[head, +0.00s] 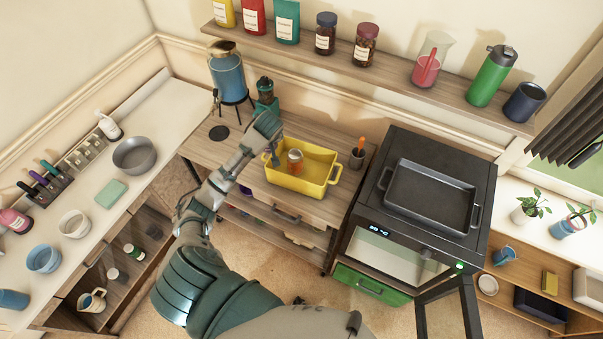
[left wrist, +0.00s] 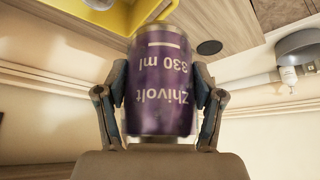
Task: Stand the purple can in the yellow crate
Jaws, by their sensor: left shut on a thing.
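The purple can (left wrist: 161,85) fills the middle of the left wrist view, its label upside down in that picture. My left gripper (left wrist: 160,100) is shut on it, with a finger on each side. In the head view my left gripper (head: 274,153) is at the left end of the yellow crate (head: 299,187). The purple can cannot be made out there. The crate also shows at the upper left of the left wrist view (left wrist: 104,17), beyond the can. My right gripper is not in view.
A dark green grinder-like object (head: 265,92) and a blue drink dispenser (head: 228,75) stand behind my gripper. A cup with an orange-handled tool (head: 357,157) is right of the crate. The oven (head: 400,262) bears a dark tray (head: 432,205). The crate's right half looks empty.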

